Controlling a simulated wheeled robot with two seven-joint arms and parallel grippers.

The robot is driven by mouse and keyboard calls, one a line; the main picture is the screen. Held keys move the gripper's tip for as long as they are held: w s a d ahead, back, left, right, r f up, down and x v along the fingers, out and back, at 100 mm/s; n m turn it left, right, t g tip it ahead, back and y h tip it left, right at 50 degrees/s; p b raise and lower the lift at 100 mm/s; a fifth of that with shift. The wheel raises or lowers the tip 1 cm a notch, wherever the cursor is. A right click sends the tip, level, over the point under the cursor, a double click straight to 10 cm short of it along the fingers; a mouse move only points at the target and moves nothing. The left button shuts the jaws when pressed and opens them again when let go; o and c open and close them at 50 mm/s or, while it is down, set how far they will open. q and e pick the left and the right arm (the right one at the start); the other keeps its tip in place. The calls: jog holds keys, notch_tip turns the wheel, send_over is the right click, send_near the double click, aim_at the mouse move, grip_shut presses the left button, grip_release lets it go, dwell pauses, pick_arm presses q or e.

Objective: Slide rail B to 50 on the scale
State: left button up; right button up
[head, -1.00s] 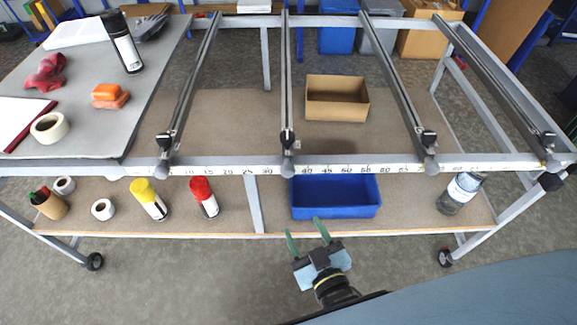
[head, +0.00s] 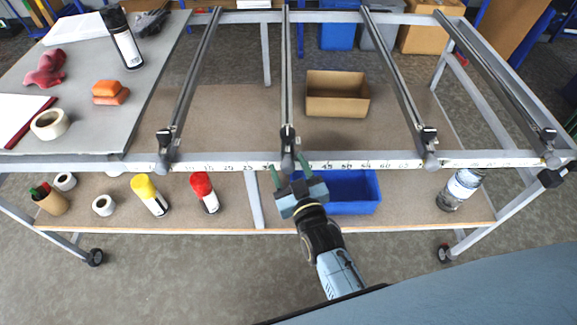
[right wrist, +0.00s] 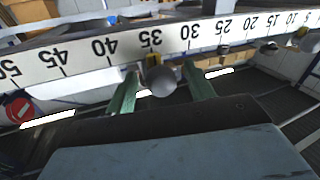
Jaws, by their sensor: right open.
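Four rails run from the back of the rack to its front bar, and I see no letters on them. The second rail from the left (head: 286,80) ends in a grey ball knob, which also shows in the right wrist view (right wrist: 164,81). There the knob stands near 35 on the white scale strip (right wrist: 75,54). The 50 mark lies further left in that view, and right of this rail in the head view. My right gripper (head: 289,172) is open, its green fingers on either side of the knob, apart from it. My left gripper is not in view.
The third rail (head: 398,80) has its front end beyond 60. The first rail (head: 190,90) stands near the low end. A blue bin (head: 352,205) and an open cardboard box (head: 337,105) sit on the lower shelf. The bar between the second and third rails is clear.

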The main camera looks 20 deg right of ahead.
jog(key=shift+w, duration=0.3)
